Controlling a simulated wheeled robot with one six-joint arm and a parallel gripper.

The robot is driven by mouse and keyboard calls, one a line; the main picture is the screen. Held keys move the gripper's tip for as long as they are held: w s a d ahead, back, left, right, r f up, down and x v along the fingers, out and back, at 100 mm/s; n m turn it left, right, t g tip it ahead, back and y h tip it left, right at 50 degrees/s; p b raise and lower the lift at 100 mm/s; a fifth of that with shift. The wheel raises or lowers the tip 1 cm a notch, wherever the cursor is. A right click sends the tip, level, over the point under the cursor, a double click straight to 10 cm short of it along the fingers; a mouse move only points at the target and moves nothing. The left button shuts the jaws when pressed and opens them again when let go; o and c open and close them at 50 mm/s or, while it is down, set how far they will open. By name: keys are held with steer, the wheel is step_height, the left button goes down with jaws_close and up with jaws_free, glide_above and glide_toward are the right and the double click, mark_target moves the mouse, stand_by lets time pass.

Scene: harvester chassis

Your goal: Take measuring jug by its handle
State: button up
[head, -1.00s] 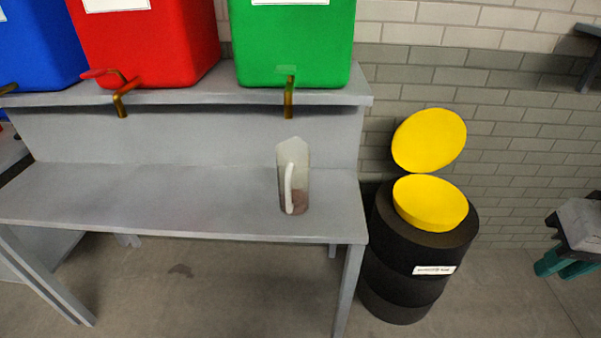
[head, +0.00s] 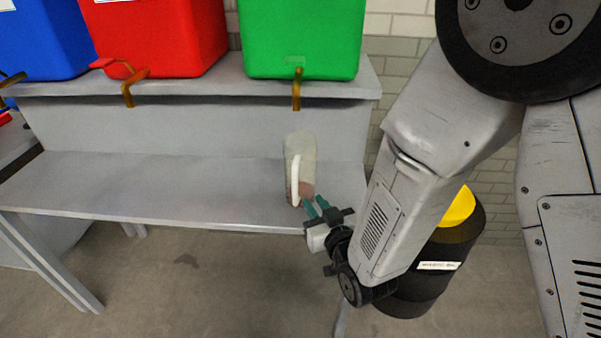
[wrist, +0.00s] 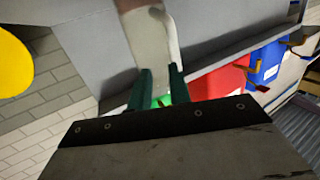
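The measuring jug (head: 307,156) stands upright on the lower grey shelf of the bench, below the green container's tap. It is translucent grey with a reddish-brown lower part and a white handle (head: 295,178) facing me. My gripper (head: 315,204) is at the shelf's front edge, its teal fingers pointing up toward the jug's lower part, just right of the handle. In the wrist view the jug (wrist: 150,45) and its handle (wrist: 173,32) lie just beyond the fingertips (wrist: 161,70). The fingers are apart with nothing held between them. Whether a fingertip touches the jug is unclear.
Blue (head: 38,40), red (head: 160,38) and green (head: 303,38) containers with taps stand on the bench's upper ledge (head: 200,90). A black barrel (head: 455,245) with a yellow top stands right of the bench, partly behind my arm. The shelf (head: 150,190) left of the jug is clear.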

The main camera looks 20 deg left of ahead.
mark_target(296, 194)
steer(key=shift+n+y, duration=0.3)
steer(key=shift+y, duration=0.2)
steer(key=w+a, duration=0.1)
steer(key=a, duration=0.1)
steer(key=w+a, duration=0.1)
steer(key=a, duration=0.1)
steer(key=w+a+f, duration=0.1)
steer(key=w+a, duration=0.1)
steer(key=shift+a, duration=0.2)
jaws_close()
